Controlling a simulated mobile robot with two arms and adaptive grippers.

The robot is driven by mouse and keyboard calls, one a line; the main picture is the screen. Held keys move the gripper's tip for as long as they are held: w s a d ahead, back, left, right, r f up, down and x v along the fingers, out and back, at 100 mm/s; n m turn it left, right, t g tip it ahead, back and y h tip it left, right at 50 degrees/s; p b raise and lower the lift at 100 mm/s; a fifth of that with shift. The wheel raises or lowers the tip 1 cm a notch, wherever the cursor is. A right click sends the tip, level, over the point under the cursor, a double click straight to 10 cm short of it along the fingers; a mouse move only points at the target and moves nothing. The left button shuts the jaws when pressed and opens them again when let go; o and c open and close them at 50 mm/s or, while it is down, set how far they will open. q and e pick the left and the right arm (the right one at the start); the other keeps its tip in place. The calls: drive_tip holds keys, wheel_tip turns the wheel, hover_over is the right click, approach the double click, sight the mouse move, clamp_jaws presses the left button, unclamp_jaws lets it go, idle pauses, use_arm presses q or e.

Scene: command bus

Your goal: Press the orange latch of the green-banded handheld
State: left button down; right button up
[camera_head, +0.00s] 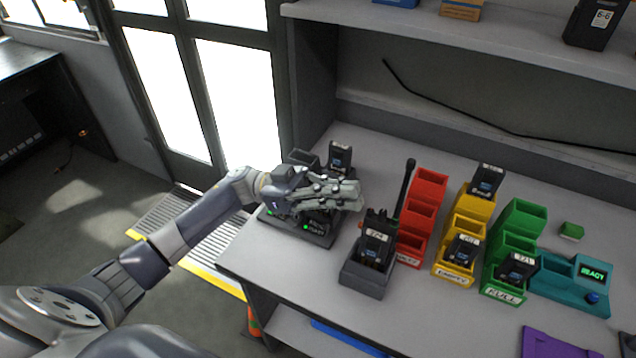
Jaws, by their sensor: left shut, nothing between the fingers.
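A black handheld radio (376,243) with a tall antenna (406,188) stands upright in a dark grey holder (362,279) near the front of the bench. I cannot make out a green band or an orange latch on it at this size. My left gripper (352,194) is shut and empty. It is above and to the left of the handheld, over the dark charger (318,238) with small green lights, and hides part of that charger. I cannot tell whether it touches anything. My right gripper is not in view.
Red (424,186), yellow (466,228) and green (518,221) bins stand right of the handheld, the yellow and green ones with black packs. A teal READY unit (574,282) and small green block (571,231) are farther right. A shelf (470,48) overhangs the back.

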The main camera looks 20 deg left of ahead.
sight(361, 225)
use_arm(q)
wheel_tip(361, 225, down, 4)
drive_tip(key=shift+d+r, duration=0.1)
drive_tip(key=shift+d, duration=0.05)
idle(0.4)
